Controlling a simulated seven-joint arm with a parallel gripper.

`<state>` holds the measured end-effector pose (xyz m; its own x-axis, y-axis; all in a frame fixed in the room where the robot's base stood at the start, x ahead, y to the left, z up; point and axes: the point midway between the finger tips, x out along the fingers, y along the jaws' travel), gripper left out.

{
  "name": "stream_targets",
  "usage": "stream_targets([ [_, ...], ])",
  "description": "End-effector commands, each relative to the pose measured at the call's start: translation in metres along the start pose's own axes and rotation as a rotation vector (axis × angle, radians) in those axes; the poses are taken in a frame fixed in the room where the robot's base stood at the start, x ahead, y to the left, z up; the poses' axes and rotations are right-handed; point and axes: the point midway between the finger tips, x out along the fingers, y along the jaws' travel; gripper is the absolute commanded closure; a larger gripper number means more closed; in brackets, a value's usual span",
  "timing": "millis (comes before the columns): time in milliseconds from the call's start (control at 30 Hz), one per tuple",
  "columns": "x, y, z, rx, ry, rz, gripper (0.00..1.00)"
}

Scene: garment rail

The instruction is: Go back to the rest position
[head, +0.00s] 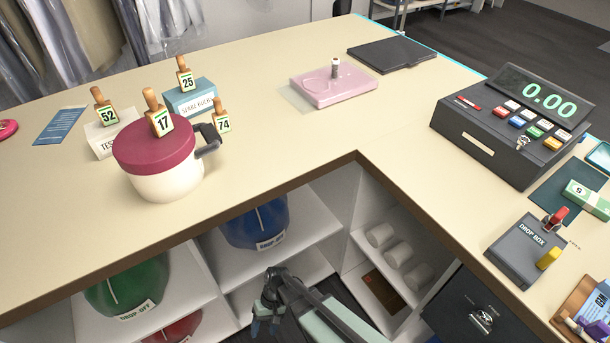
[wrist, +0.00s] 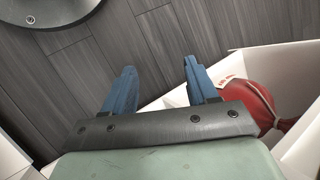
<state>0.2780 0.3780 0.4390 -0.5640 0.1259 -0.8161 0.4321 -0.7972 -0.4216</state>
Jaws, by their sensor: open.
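My gripper (head: 268,316) is low in front of the counter, below the countertop's edge, near the bottom middle of the head view. In the wrist view my gripper (wrist: 158,85) shows two blue fingers spread apart with nothing between them. They point over the dark plank floor (wrist: 95,70). It touches no object that I can see. My arm shows only in part in the head view.
The L-shaped counter (head: 250,95) stands over white shelves with green (head: 130,285) and blue (head: 255,225) drop-off bags. A red bag (wrist: 262,105) lies close to the right finger. On top are a pot (head: 165,165), numbered tags, a pink tray (head: 335,85) and a register (head: 505,130).

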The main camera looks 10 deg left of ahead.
Motion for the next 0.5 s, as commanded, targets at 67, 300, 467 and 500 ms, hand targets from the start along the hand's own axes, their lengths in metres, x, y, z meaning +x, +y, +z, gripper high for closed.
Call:
stream_targets([
  [67, -0.008, 0.029, 0.009, 0.046, 0.010, 0.011, 0.42],
  [300, -0.023, 0.104, 0.037, 0.169, 0.026, 0.047, 0.42],
  [467, -0.029, 0.148, 0.062, 0.250, 0.030, 0.067, 0.42],
  [500, -0.030, 0.159, 0.069, 0.270, 0.030, 0.071, 0.42],
])
